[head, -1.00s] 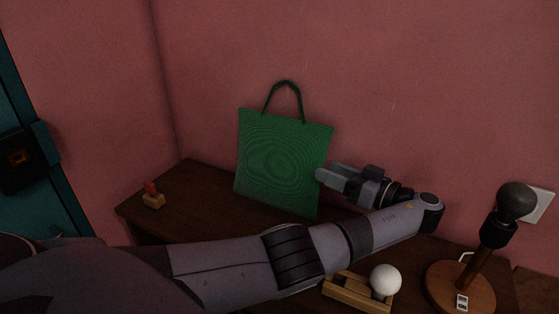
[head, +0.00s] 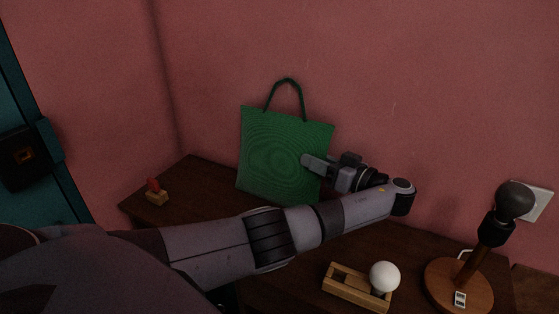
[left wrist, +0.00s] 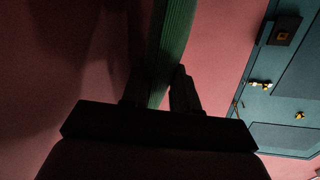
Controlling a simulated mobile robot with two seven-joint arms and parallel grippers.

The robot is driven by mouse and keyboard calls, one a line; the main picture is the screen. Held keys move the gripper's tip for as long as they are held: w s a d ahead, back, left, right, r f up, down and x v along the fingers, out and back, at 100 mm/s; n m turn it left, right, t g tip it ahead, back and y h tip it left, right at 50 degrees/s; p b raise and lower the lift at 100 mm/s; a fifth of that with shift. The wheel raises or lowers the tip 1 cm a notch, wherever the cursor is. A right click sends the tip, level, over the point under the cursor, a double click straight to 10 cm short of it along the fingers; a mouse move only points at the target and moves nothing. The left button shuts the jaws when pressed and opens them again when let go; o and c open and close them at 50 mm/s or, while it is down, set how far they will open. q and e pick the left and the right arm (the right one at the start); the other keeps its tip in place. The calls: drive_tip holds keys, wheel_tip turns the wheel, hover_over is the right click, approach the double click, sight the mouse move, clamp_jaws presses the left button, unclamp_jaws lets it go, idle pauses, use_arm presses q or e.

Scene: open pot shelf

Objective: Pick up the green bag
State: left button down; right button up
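The green bag (head: 268,150) stands upright on the dark wooden tabletop, near the pink wall, with its dark green handle loop on top. My left gripper (head: 308,161) reaches in from the right side of the bag, with one finger in front of its right part. In the left wrist view, the green bag (left wrist: 174,35) shows edge-on and runs between the two fingers of my left gripper (left wrist: 160,88). The fingers are apart on either side of it; contact is hard to make out in the dark. My right gripper is not in view.
A wooden holder (head: 340,285) with a white ball (head: 384,277) lies near the front. A lamp-like stand (head: 478,262) with a round wooden base is at the right. A small orange-topped block (head: 157,196) sits at the table's left. A teal door (head: 35,205) is at far left.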

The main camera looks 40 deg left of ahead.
use_arm(q)
drive_tip(key=shift+r, duration=0.1)
idle(0.4)
drive_tip(key=shift+s+r, duration=0.15)
drive_tip(key=shift+r, duration=0.15)
wheel_tip(320, 180, up, 6)
drive_tip(key=p, duration=0.2)
drive_tip(key=s+d, duration=0.2)
drive_tip(key=s, duration=0.7)
drive_tip(key=s+d+b, duration=0.1)
drive_tip(key=s+d, duration=0.1)
drive_tip(key=s, duration=0.8)
drive_tip(key=shift+d, duration=0.35)
drive_tip(key=shift+r, duration=0.1)
